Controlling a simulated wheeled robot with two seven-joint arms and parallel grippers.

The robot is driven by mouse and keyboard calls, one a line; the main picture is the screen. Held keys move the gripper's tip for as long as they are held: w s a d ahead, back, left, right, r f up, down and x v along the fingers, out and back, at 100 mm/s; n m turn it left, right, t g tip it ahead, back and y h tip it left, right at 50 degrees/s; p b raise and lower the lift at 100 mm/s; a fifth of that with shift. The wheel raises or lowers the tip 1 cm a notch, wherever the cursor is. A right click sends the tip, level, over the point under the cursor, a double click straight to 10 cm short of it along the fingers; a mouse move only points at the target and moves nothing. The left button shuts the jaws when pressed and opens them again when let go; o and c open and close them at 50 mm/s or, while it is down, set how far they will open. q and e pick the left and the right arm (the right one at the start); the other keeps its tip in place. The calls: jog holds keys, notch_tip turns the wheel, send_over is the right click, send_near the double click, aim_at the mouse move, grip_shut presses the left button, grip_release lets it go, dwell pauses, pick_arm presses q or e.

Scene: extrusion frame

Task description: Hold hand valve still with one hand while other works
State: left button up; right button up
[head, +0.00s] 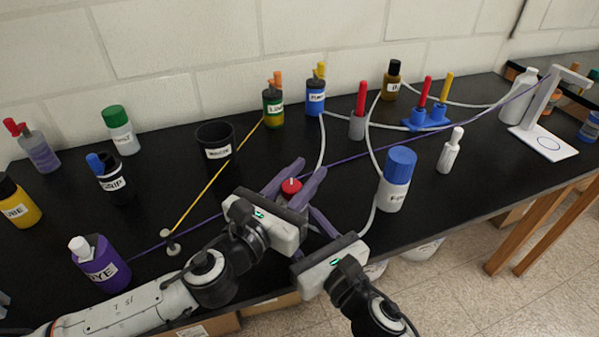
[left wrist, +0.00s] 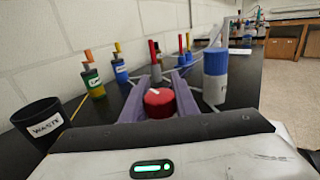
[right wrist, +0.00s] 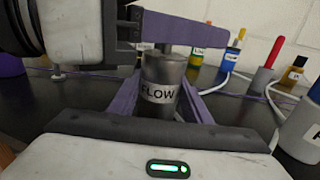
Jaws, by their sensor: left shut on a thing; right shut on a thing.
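The hand valve has a red knob (head: 291,186) with a white mark on top and a grey body labelled FLOW (right wrist: 161,80). It stands upright on the black bench. My left gripper (head: 308,168) comes from the left with its purple fingers on either side of the red knob, shut on it; the knob also shows in the left wrist view (left wrist: 159,102). My right gripper (right wrist: 160,98) comes from the front, lower down, and is shut on the grey body. In the head view the left hand hides most of the body.
A blue-capped bottle (head: 396,180) stands close on the right. A black WASTE cup (head: 216,146) is behind left, and a purple bottle (head: 100,264) is at the front left. A yellow line (head: 205,192) and pale tubes cross the black bench (head: 170,160). The wall is behind.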

aim_at(292, 193)
pick_arm(q)
jog(key=m+g+h, duration=0.2)
jog(key=g+h, duration=0.1)
jog(key=d+m+g+h, duration=0.1)
jog(key=m, duration=0.1)
jog(key=shift+s+g+h, duration=0.3)
jog(key=shift+s+h, duration=0.05)
jog(key=shift+h, duration=0.05)
jog(key=shift+s+d+m+g+h, duration=0.1)
jog(key=shift+s+m+g+h, duration=0.1)
jog(key=shift+m+g+h, duration=0.35)
jog(key=shift+s+d+m+g+h, duration=0.1)
jog(key=shift+s+m+g+h, duration=0.15)
jog(key=shift+m+g, duration=0.6)
jog(key=shift+g, duration=0.3)
jog(key=o, duration=1.1)
jog(key=shift+c, duration=0.2)
jog(key=shift+s+a, duration=0.1)
jog(key=v, duration=0.6)
jog(key=shift+a+f, duration=0.1)
jog(key=shift+s+a, duration=0.2)
jog(key=shift+a, duration=0.35)
